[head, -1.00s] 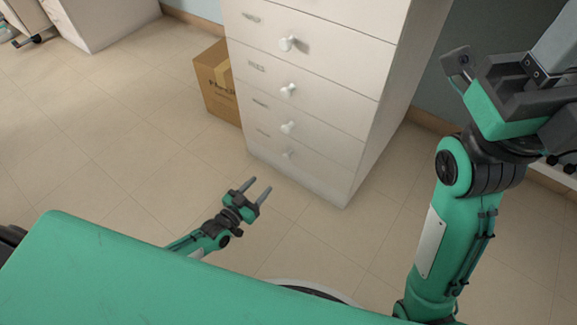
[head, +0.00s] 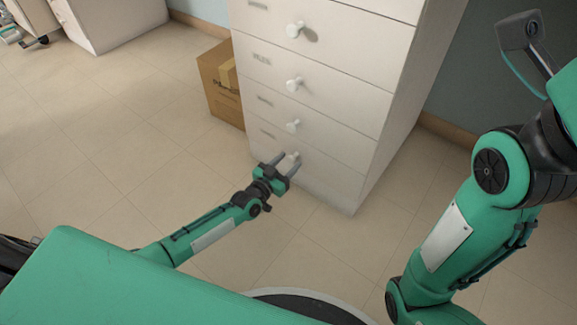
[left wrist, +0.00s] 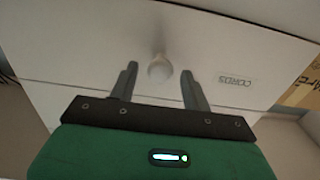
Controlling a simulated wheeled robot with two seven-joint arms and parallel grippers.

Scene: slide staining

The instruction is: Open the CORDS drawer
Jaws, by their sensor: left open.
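The CORDS drawer (left wrist: 90,75) is a shut white drawer front, the lowest labelled one of the cabinet in the head view. Its CORDS label (left wrist: 238,81) reads in the left wrist view. Its round white knob (left wrist: 160,70) stands out from the front, and it also shows in the head view (head: 293,155). My left gripper (head: 283,160) is open at this knob. In the left wrist view its two fingers (left wrist: 158,85) stand on either side of the knob, with gaps between. My right arm is at the right of the head view; its gripper fingers do not show.
The white cabinet (head: 400,90) has several more shut drawers with knobs (head: 294,84) above. A cardboard box (head: 217,85) stands on the floor against its left side. The tiled floor (head: 130,150) before and left of the cabinet is clear.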

